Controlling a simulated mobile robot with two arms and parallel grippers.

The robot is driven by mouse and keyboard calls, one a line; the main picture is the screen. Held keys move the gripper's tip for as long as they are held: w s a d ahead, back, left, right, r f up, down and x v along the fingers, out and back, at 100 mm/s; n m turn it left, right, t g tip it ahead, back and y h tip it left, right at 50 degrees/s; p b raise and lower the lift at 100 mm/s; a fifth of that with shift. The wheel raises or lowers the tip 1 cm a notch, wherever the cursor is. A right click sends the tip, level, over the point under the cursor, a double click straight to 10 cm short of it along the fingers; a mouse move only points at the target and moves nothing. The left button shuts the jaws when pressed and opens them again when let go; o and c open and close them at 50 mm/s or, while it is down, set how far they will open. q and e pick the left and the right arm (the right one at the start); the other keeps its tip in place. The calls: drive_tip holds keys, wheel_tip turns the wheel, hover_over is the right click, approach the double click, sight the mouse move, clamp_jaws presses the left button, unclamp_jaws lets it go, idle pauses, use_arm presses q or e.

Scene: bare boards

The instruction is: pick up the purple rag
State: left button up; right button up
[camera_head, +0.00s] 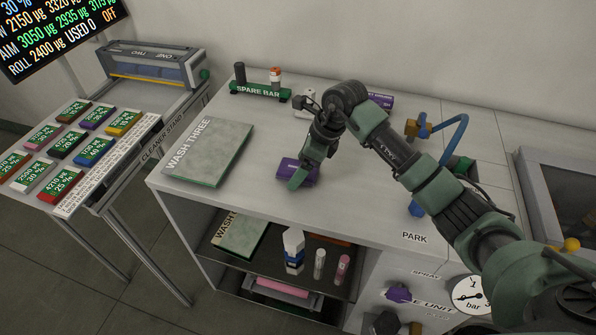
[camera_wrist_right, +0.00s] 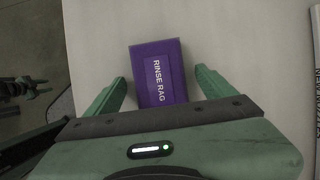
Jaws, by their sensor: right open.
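The purple rag (camera_head: 309,172) is a small folded block labelled RINSE RAG, lying on the light grey counter (camera_head: 262,205). My left gripper does not show in the head view.
A WASH THREE pad (camera_head: 222,150) lies left of the rag. A SPARE BAR rack (camera_head: 260,91) stands behind. Another purple item (camera_head: 381,100) lies behind my right arm. A blue hose (camera_head: 452,135) is at right. The counter's front edge is close to the rag.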

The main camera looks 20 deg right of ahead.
drive_tip(key=shift+c, duration=0.4)
drive_tip(key=c, duration=1.4)
drive_tip(key=shift+r+p, duration=0.45)
wheel_tip(320, 180, up, 20)
drive_tip(key=b, duration=0.3)
drive_tip(key=shift+f+b, duration=0.2)
drive_tip(key=shift+b, duration=0.2)
